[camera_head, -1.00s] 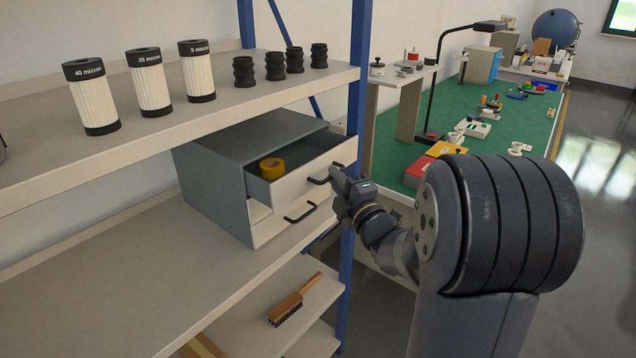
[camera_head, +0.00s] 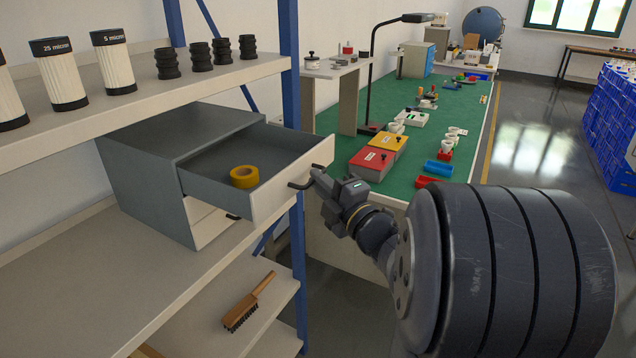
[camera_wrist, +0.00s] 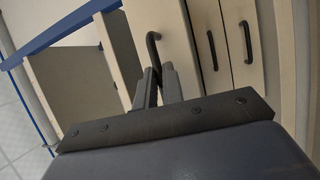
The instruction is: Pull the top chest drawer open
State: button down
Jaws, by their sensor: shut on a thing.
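The grey chest (camera_head: 160,165) stands on the middle shelf of the rack. Its top drawer (camera_head: 290,185) is pulled well out in the head view, with a yellow tape roll (camera_head: 244,177) inside. The lower drawer (camera_head: 208,226) is closed, partly hidden under the top one. My gripper (camera_head: 314,184) is at the front of the top drawer, shut on its dark handle (camera_head: 300,184). In the wrist view the gripper fingers (camera_wrist: 158,85) close around a dark handle (camera_wrist: 152,45) on a pale drawer front.
Filter cartridges (camera_head: 60,75) and several black ribbed parts (camera_head: 200,57) stand on the upper shelf. A wooden brush (camera_head: 249,302) lies on the lower shelf. A blue rack post (camera_head: 290,80) rises close beside the drawer. A green-topped bench (camera_head: 415,165) stands to the right.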

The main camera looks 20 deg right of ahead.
jog(key=c, duration=1.5)
grip_release()
jog(key=shift+c, duration=0.2)
jog(key=b+v, duration=0.1)
jog(key=v, duration=0.9)
jog(key=shift+s, duration=0.4)
jog(key=shift+d+f, duration=0.1)
jog(key=p+x, duration=0.1)
jog(key=x, duration=1)
jog(key=shift+f, duration=0.1)
